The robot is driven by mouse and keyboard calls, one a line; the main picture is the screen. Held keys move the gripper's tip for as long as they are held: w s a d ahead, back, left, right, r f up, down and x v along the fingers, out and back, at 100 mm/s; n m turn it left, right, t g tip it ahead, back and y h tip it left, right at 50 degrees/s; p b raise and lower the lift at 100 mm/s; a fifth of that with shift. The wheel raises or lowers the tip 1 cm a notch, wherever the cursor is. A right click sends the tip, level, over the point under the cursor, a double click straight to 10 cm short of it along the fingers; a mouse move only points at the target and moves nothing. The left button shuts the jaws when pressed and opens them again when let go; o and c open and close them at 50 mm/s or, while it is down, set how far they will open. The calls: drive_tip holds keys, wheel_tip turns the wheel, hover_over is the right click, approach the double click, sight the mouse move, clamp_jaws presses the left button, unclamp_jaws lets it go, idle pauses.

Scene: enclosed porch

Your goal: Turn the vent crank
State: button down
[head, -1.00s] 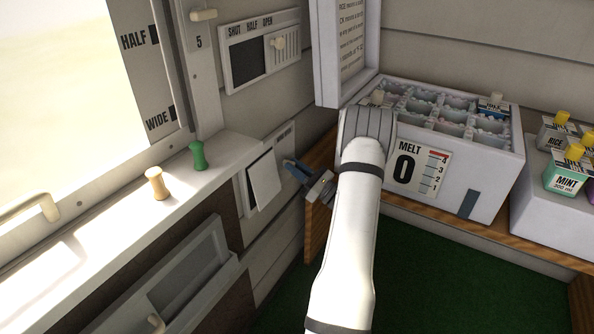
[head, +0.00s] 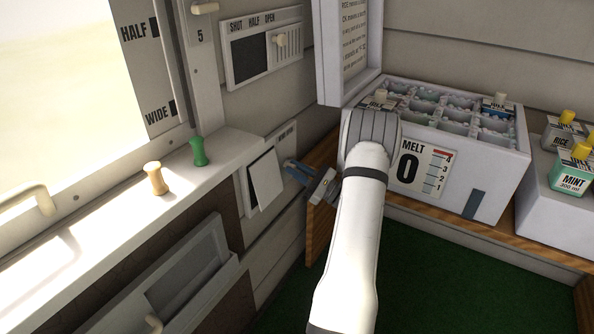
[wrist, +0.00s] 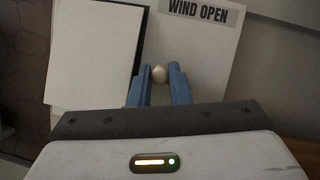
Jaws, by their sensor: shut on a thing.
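My gripper (head: 291,165) is at the low wall panel, left of the cool box, with its blue fingers reaching toward the wall. In the wrist view the two blue fingers (wrist: 159,82) are closed around a small pale round knob (wrist: 159,74), which looks like the crank's handle. Behind it is a white panel (wrist: 205,45) marked "WIND OPEN"; it also shows in the head view (head: 285,142). A white flap (head: 265,180) with a dark edge stands just left of the fingers. The crank's arm is hidden from both views.
A white compartment box (head: 455,195) with an open lid, marked "MELT 0", stands right of my arm on a wooden shelf. Bottles (head: 571,172) stand farther right. A sill (head: 120,195) with tan and green pegs is at left. A "SHUT HALF OPEN" slider panel (head: 262,50) is above.

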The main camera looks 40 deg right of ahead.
drive_tip(key=c, duration=1.4)
unclamp_jaws()
drive_tip(key=shift+o, duration=0.2)
drive_tip(key=p+v, duration=0.1)
drive_tip(key=v, duration=0.7)
drive_tip(key=shift+p, duration=0.35)
